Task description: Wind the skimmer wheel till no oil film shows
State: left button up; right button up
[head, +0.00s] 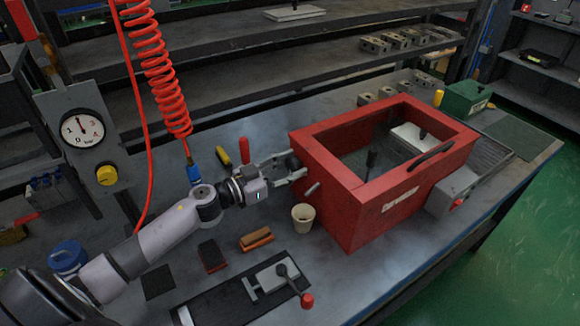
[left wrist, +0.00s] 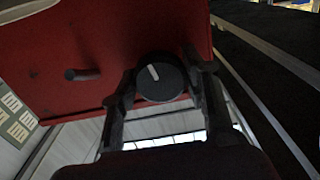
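The red tank (head: 365,205) stands on the bench with an open top. Dark rods and a pale block show inside; I cannot make out an oil film from here. On its left side is a black round wheel (head: 292,163), which I take for the skimmer wheel. In the left wrist view the wheel (left wrist: 160,77) has a white mark pointing up and slightly left. My left gripper (head: 286,168) has one finger on each side of it, and both fingers (left wrist: 161,80) appear to touch its rim. My right gripper is not in view.
A short metal peg (head: 312,189) sticks out of the tank beside the wheel. A beige cup (head: 303,217) stands just below it. A brown brush (head: 257,239) and a lever plate (head: 275,278) lie nearer. A red coiled hose (head: 163,80) hangs behind my left arm.

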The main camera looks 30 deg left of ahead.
pick_arm(q)
jog(key=c, duration=0.6)
jog(key=shift+m, duration=0.3)
